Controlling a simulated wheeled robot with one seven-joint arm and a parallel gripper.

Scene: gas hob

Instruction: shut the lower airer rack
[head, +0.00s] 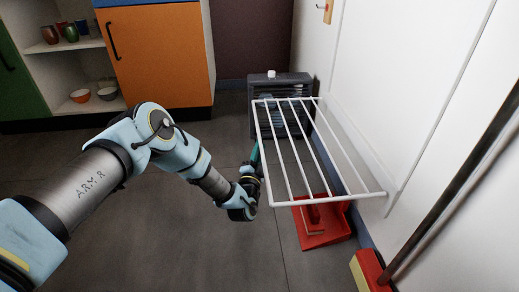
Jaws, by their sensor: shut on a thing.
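The airer rack (289,144) is a white wire frame with several long bars. It stands out from the white wall on the right, roughly level and folded down. Only one rack shows, so I cannot tell it from an upper one. My gripper (256,153) is at the rack's outer left rail, near the middle of its length. It is shut on that rail; the fingertips are small and partly hidden by the rail and my wrist.
A red dustpan (333,237) lies on the floor below the rack's near end. A broom with a red head (370,267) leans at the lower right. A dark grey slatted box (290,78) stands behind the rack. Open grey floor lies to the left.

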